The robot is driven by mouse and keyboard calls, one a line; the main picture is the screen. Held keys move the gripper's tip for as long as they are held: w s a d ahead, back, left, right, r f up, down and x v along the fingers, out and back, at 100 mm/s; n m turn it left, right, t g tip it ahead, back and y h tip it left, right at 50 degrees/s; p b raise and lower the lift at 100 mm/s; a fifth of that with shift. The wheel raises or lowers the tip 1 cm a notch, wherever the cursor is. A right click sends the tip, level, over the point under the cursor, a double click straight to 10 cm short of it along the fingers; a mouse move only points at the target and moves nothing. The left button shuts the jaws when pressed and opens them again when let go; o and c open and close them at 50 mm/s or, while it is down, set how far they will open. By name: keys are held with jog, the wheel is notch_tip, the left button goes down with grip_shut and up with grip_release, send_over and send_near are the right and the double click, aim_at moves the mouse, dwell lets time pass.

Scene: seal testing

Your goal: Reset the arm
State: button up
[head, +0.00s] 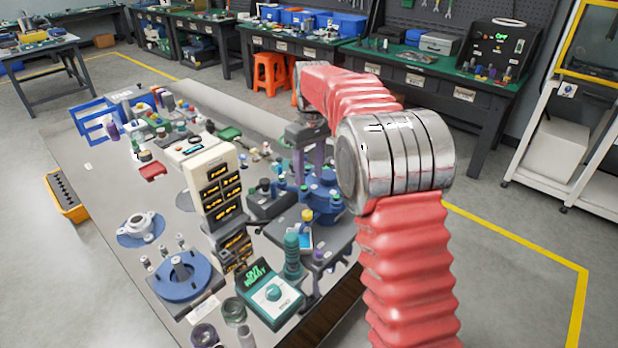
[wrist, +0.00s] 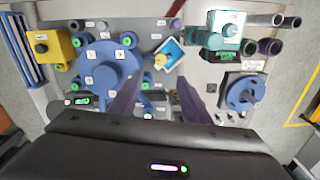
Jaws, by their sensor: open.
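My arm, in red ribbed sleeves with a silver joint, reaches forward over the right side of the workbench (head: 105,205) in the head view. Whether the fingertips touch anything cannot be told.
A cream instrument tower (head: 208,175) stands left of my gripper. A green-lettered box (head: 270,293), a green ribbed stack (head: 292,255) and a blue ring fixture (head: 181,278) stand near the front. Orange stools (head: 270,72) and other benches are behind.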

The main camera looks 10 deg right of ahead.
dwell(0.3)
jog(key=s+f+m, duration=0.2)
jog(key=s+f, duration=0.2)
jog(key=s+r+m+t, duration=0.1)
jog(key=s+r+t, duration=0.1)
jog(key=s, duration=0.9)
jog(key=s+r+m+t, duration=0.1)
jog(key=s+r, duration=0.3)
jog(key=s, duration=0.7)
jog(key=s+r+m+t, duration=0.1)
jog(key=s+r+t, duration=0.1)
jog(key=s, duration=0.9)
jog(key=shift+r+m+t, duration=0.3)
jog(key=shift+r+t, duration=0.1)
jog(key=shift+r, duration=0.3)
